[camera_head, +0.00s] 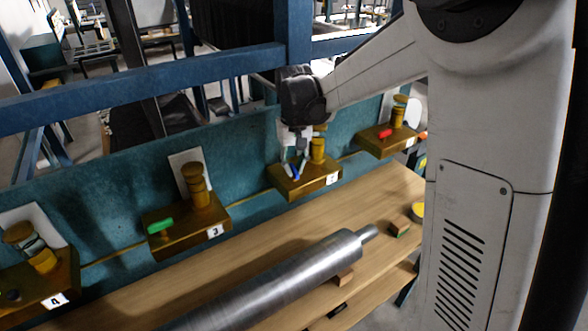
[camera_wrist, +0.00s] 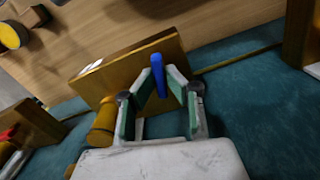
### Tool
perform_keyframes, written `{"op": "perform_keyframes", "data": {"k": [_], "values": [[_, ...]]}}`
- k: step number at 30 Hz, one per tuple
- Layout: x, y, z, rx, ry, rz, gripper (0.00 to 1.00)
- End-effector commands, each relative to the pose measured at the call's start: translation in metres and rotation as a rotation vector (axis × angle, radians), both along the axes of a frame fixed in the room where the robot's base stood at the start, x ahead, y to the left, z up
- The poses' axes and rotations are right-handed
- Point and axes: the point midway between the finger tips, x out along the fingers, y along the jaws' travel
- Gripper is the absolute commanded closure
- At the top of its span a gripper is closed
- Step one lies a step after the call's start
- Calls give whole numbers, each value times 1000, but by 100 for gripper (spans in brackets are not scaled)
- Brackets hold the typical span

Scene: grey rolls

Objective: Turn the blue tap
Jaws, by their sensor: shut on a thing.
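The blue tap (camera_head: 296,173) is a small blue lever on a brass block (camera_head: 318,184) marked with a white label on the teal wall. In the wrist view the blue tap (camera_wrist: 158,76) stands between my two fingertips. My gripper (camera_head: 292,164) reaches down to it from above and is shut on the lever. In the wrist view my gripper (camera_wrist: 161,84) has a green-lined finger on each side of the lever. My fingers partly hide the lever in the head view.
A green tap (camera_head: 160,225) on block 3 is to the left, and block 4 (camera_head: 40,287) is farther left. A red tap (camera_head: 387,133) is to the right. A grey metal roll (camera_head: 290,270) lies on the wooden bench (camera_head: 385,208) in front. A blue beam (camera_head: 150,90) crosses behind.

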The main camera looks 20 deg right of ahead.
Motion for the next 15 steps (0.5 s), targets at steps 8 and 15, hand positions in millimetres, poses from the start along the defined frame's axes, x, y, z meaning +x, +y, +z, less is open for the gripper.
{"op": "perform_keyframes", "data": {"k": [8, 15], "values": [[0, 0, -2, 0, 0, -252, 100], [0, 0, -2, 0, 0, -480, 100]]}}
